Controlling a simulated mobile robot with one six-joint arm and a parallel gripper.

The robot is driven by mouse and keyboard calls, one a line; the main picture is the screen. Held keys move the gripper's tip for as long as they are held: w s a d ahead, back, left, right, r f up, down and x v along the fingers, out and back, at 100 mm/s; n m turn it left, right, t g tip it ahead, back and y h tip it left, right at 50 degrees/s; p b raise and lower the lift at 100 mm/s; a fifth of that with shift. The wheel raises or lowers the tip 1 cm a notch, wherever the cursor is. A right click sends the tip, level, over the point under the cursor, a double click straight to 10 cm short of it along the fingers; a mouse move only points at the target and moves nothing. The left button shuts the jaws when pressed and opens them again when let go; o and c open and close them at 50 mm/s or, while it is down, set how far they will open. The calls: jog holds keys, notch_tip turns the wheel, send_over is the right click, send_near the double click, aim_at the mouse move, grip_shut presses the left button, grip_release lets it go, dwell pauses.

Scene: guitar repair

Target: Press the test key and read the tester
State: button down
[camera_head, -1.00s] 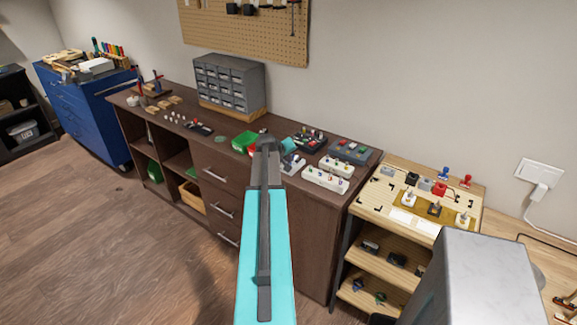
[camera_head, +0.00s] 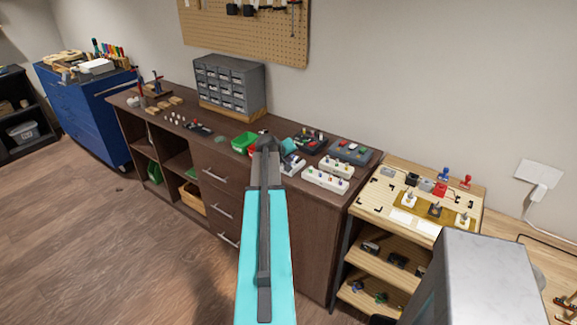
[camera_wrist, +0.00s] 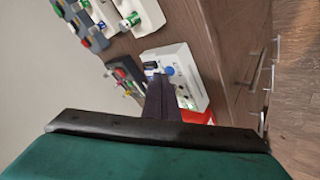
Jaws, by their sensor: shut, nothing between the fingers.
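A pale grey-white box with a blue button and a small green light, seemingly the tester (camera_wrist: 184,62), lies on the brown bench below my gripper in the wrist view. In the head view this box (camera_head: 293,165) shows beside my arm, partly hidden. My gripper (camera_wrist: 161,82) is shut and empty, its dark fingers over the box near the blue button. I cannot tell whether the fingertips touch it. Any reading on the box is too small or hidden. In the head view my arm covers much of my gripper.
Two white units with coloured knobs (camera_head: 327,178) and dark control boxes (camera_head: 350,152) stand close on the right. A green bin (camera_head: 245,140) and a red bin, mostly hidden, lie left of my gripper. A drawer cabinet (camera_head: 230,85) stands at the back.

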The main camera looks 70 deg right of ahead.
jog(key=shift+r, duration=0.55)
notch_tip(320, 180, up, 5)
jog(key=shift+p, duration=1.2)
dwell(0.3)
jog(key=shift+w, duration=0.1)
